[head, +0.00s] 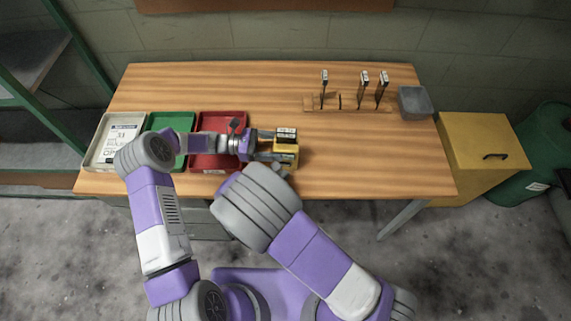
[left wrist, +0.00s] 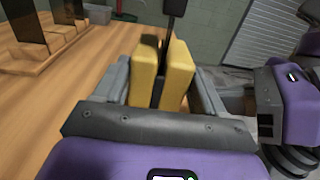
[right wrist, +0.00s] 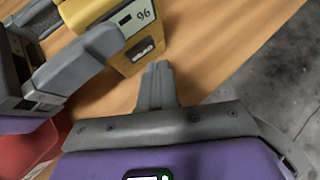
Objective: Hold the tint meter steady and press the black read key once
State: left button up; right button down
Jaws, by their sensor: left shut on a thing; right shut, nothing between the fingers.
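In the right wrist view, the meter (right wrist: 122,61) shows a pale strip reading 96 and a small dark panel (right wrist: 144,49); I cannot tell whether this is the read key. My right gripper (right wrist: 158,72) is shut and empty, its tips just beside the meter, apparently apart from it.
A white tray (head: 97,155), a green tray (head: 184,160) and a red tray (head: 205,163) line the table's left. A wooden rack (head: 345,104) with upright dark pieces and a grey bin (head: 414,104) stand at the back right. The table's right front is clear.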

dwell(0.8)
jog(key=shift+w, duration=0.4)
jog(key=shift+w, duration=0.4)
dwell(0.6)
jog(key=shift+s, duration=0.8)
jog(key=shift+s+a, duration=0.15)
jog(key=shift+s, duration=2.35)
